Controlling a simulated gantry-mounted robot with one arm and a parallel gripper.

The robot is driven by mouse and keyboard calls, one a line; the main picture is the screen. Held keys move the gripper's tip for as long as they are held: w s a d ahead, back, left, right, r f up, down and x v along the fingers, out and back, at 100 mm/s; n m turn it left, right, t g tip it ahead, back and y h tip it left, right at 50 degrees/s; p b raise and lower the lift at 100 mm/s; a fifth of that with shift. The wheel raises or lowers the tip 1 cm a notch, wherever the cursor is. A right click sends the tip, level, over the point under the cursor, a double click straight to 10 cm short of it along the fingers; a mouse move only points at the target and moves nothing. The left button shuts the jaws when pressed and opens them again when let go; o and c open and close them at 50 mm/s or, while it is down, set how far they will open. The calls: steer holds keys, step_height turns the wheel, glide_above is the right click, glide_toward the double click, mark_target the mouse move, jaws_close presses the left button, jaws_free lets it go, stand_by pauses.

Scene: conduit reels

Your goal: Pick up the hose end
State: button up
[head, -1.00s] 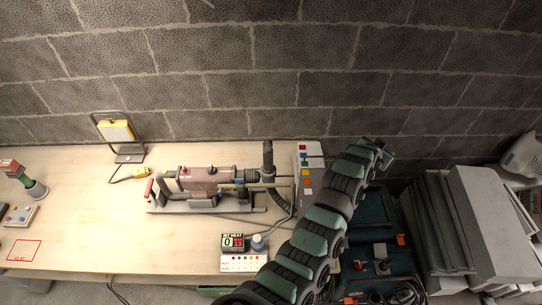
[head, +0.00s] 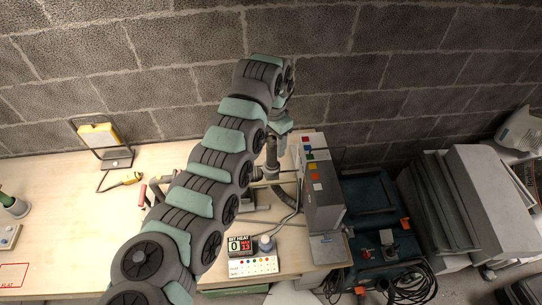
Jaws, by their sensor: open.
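My gripper (head: 281,123) hangs from the bent end of my arm, over the back right part of the bench, and is small and dark in this view. It is open. Just below it stands an upright dark grey cylindrical piece (head: 271,156), which looks like the hose end. My arm hides most of the pinkish-grey machine on the bench.
A tall grey box with coloured squares (head: 322,200) stands close right of the hose. A counter display (head: 240,245) and a small panel (head: 252,266) sit in front. A yellow work lamp (head: 99,136) stands at left. A block wall (head: 400,80) rises behind the bench (head: 60,200).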

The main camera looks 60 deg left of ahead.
mark_target(272, 154)
steer(key=shift+a+f+p, duration=0.2)
steer(key=shift+f+p, duration=0.15)
steer(key=shift+f, duration=1.35)
steer(key=shift+a+f+p, duration=0.2)
steer(key=shift+f+p, duration=0.1)
steer(key=shift+f, duration=1.4)
steer(key=shift+c, duration=0.4)
jaws_close()
